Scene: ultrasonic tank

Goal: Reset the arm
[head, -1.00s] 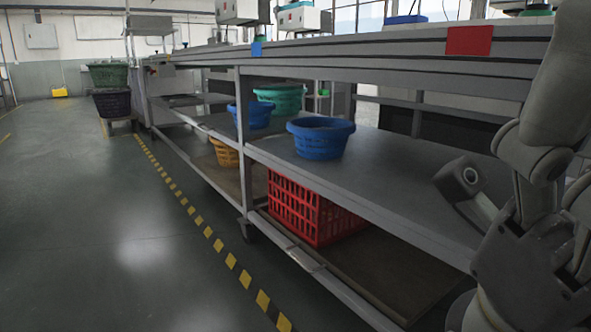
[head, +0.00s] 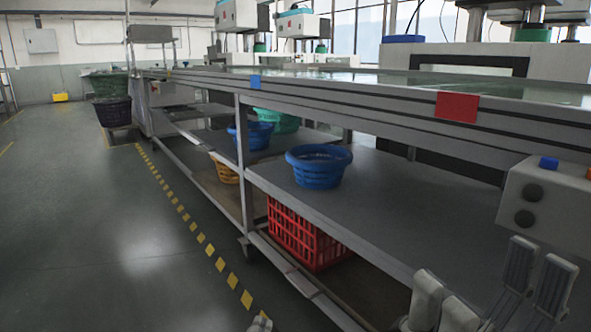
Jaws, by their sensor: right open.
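My right gripper (head: 485,290) shows at the bottom right corner of the head view, with its pale finger parts spread apart. It is open and nothing shows between the fingers. It appears in front of the right end of the grey lower shelf (head: 400,215). The rest of my right arm is cut off by the picture's bottom edge.
The long bench (head: 350,100) runs along the right. A blue basket (head: 318,168) stands on its shelf, with a red crate (head: 300,238) below. A control box (head: 545,205) is at the right edge. Dark stacked baskets (head: 112,110) stand far left. The floor (head: 90,240) at left is clear.

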